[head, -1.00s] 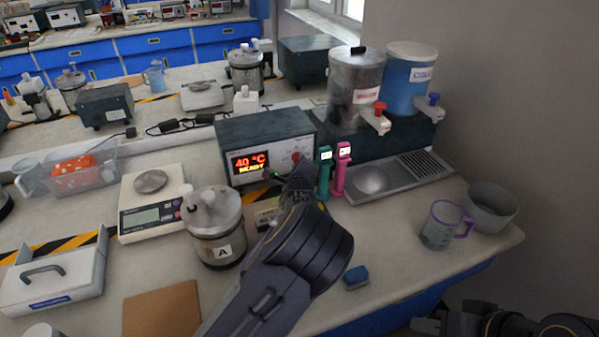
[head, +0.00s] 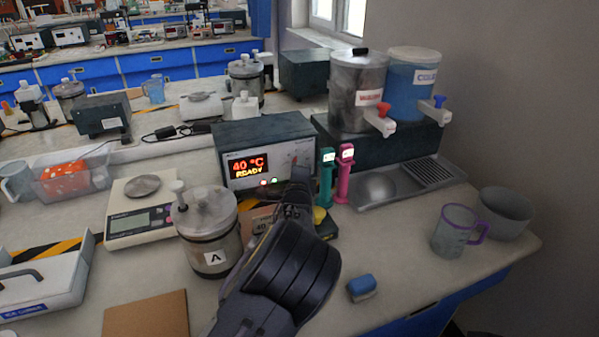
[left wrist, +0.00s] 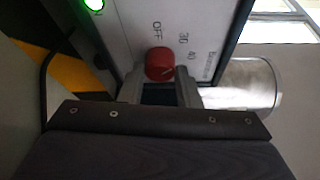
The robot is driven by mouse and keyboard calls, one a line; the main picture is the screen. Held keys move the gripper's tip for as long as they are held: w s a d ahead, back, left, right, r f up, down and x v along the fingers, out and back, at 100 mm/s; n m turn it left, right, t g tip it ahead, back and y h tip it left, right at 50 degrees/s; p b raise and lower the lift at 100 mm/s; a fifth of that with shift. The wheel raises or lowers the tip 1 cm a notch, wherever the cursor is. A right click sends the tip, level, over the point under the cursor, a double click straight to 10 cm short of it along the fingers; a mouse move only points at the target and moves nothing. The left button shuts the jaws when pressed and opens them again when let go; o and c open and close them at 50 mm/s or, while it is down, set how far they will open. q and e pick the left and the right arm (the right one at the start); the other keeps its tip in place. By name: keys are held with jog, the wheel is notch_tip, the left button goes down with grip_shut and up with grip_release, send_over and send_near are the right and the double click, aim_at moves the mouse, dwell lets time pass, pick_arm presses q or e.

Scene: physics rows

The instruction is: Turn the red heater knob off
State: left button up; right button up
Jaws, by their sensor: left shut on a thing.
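The heater (head: 265,130) is a dark box with a pale front panel on the bench. The gripper mostly hides the knob in the head view. My right gripper is out of view.
Teal (head: 326,178) and pink (head: 344,175) handheld devices stand just right of the gripper. Canister A (head: 210,235) stands close to my left arm. Two dispensers (head: 357,90) are behind right. A blue block (head: 362,288) and a jug (head: 453,232) are at right.

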pick_arm(q)
jog(key=o, duration=1)
jog(key=shift+r, duration=0.1)
notch_tip(320, 180, up, 4)
jog(key=shift+f, duration=0.25)
jog(key=s+r, duration=0.3)
jog(key=s, duration=0.1)
jog(key=s+r, duration=0.3)
jog(key=s, duration=0.2)
jog(key=s+r+p, duration=0.1)
jog(key=s+r, duration=0.2)
jog(key=s, duration=0.2)
jog(key=shift+d+r, duration=0.15)
jog(key=shift+d, duration=0.05)
